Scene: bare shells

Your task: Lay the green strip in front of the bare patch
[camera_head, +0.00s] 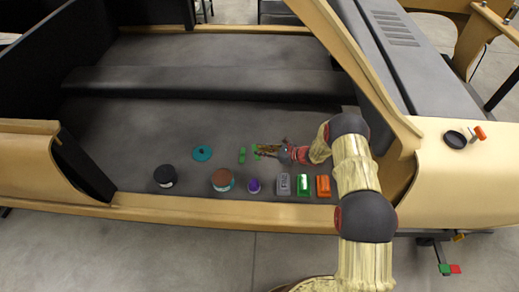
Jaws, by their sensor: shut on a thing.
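My gripper (267,150) reaches in from the right, low over the grey floor of the shell. It is shut on a green piece (256,153) at its tips, which looks like the green strip; the fingers partly hide it. A second small green piece (242,155) lies on the floor just left of it, apart from the gripper. I cannot tell for certain whether the held piece touches the floor. I cannot make out a distinct bare patch; the floor around is plain grey.
A teal ring (202,153) lies to the left. Along the near sill stand a black-topped jar (164,175), a brown-topped jar (222,180), a purple item (254,186), and grey (283,184), green (303,184) and orange (323,186) boxes. A tan pillar (350,50) rises near my arm.

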